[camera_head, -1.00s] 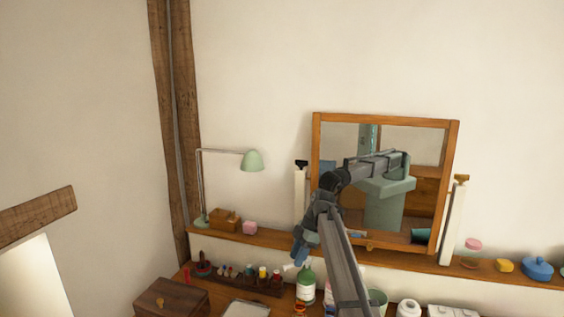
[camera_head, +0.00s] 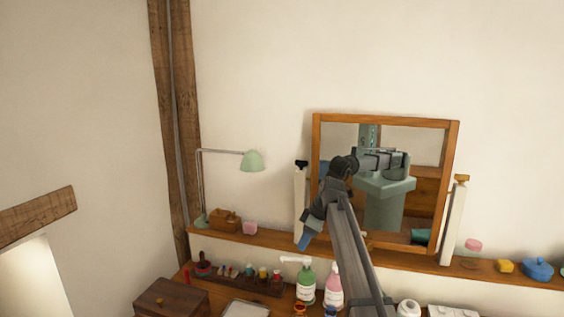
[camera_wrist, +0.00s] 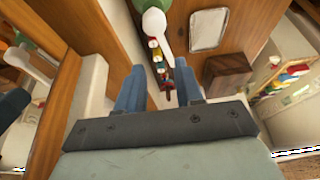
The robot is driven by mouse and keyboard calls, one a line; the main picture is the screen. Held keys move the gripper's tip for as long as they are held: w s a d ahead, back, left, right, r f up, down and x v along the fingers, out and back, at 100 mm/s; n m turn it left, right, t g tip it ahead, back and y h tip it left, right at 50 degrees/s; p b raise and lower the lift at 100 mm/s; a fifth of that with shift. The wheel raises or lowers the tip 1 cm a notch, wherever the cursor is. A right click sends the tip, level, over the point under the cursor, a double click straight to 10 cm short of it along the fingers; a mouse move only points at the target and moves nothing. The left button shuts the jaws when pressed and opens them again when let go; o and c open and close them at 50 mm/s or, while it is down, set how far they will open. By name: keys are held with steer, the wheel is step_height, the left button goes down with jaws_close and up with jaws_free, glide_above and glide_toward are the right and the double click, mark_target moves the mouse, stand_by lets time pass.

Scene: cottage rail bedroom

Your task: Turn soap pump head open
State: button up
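The green soap bottle (camera_head: 306,287) stands upright on the dresser in the head view. Its white pump head (camera_head: 297,260) has its spout pointing left. In the wrist view the white pump head (camera_wrist: 154,28) shows at the top, beyond my fingertips, with a bit of the green bottle (camera_wrist: 142,4) behind it. My gripper (camera_head: 303,243) is above the pump head in the head view, apart from it. In the wrist view my gripper (camera_wrist: 159,84) has its two blue fingers spread with nothing between them. A pink pump bottle (camera_head: 333,285) stands just right of the green one, partly behind my arm.
A wooden-framed mirror (camera_head: 316,160) leans on the shelf behind my arm. A rack of small bottles (camera_head: 265,284), a wooden box (camera_head: 170,299) and a tray (camera_head: 245,308) are left of the soap. A lamp (camera_head: 252,161) stands at the shelf's left end.

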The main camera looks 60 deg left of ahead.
steer(key=v, duration=0.8)
steer(key=s+a+r+m+t+y, duration=0.3)
steer(key=a+r+m+y, duration=0.1)
steer(key=r, duration=0.4)
steer(key=s+a+r+m+t+y, duration=0.3)
steer(key=a+r+m+y, duration=0.1)
steer(key=a+r, duration=0.3)
steer(key=shift+r+m+t, duration=0.3)
steer(key=shift+r+m, duration=0.4)
steer(key=shift+r, duration=0.6)
steer(key=n+g+h, duration=0.7)
steer(key=n+h, duration=0.1)
steer(key=n, duration=0.1)
glide_toward(296, 260)
steer(key=a+x, duration=0.1)
steer(key=x, duration=0.6)
steer(key=shift+a, duration=0.2)
steer(key=shift+w, duration=0.1)
steer(key=shift+c, duration=0.3)
